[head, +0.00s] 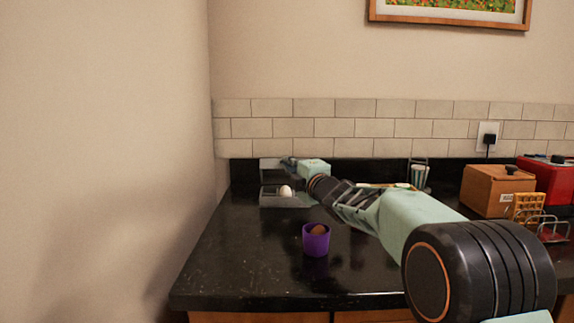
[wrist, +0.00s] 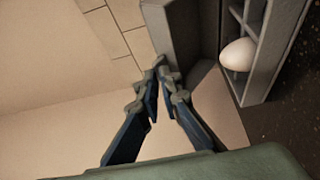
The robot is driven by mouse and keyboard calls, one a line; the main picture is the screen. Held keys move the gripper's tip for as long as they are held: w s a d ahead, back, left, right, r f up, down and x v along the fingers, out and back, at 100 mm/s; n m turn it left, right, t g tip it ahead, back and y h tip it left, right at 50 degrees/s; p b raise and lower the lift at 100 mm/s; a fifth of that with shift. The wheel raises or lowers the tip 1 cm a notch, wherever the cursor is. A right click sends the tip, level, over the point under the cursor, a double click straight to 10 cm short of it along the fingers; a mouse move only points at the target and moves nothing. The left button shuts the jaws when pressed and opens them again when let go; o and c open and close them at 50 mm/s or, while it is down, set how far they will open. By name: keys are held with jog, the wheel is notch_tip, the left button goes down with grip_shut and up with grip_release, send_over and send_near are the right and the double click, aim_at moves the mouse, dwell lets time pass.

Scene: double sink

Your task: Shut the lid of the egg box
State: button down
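The grey egg box (head: 291,201) stands open on the black counter at the back left, its lid (head: 272,169) raised at the rear. A white egg (head: 286,191) sits in its base; the egg also shows in the wrist view (wrist: 238,54). My gripper (head: 287,161) is at the upper part of the raised lid. In the wrist view the fingertips (wrist: 160,76) are close together with nothing seen between them. They overlap the edge of the grey lid (wrist: 176,35); I cannot tell whether they touch it.
A purple cup (head: 316,243) holding a brown egg stands in front of the box. A wooden bread box (head: 488,190), a red appliance (head: 548,178) and a toast rack (head: 545,226) stand at the right. The front left counter is clear; a wall borders it.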

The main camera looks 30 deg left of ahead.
jog(key=c, duration=2.6)
grip_release()
jog(key=f, duration=0.3)
jog(key=shift+w+f+h, duration=0.25)
jog(key=shift+w+h, duration=0.05)
jog(key=shift+o, duration=1.3)
jog(key=shift+w+a+f, duration=0.35)
jog(key=shift+w+f, duration=0.05)
jog(key=shift+f, duration=0.05)
jog(key=shift+o, duration=1.3)
jog(key=shift+s+d+r, duration=0.1)
jog(key=shift+s+r, duration=0.05)
jog(key=shift+r, duration=0.3)
jog(key=shift+o, duration=1.2)
jog(key=shift+r, duration=0.2)
notch_tip(320, 180, up, 10)
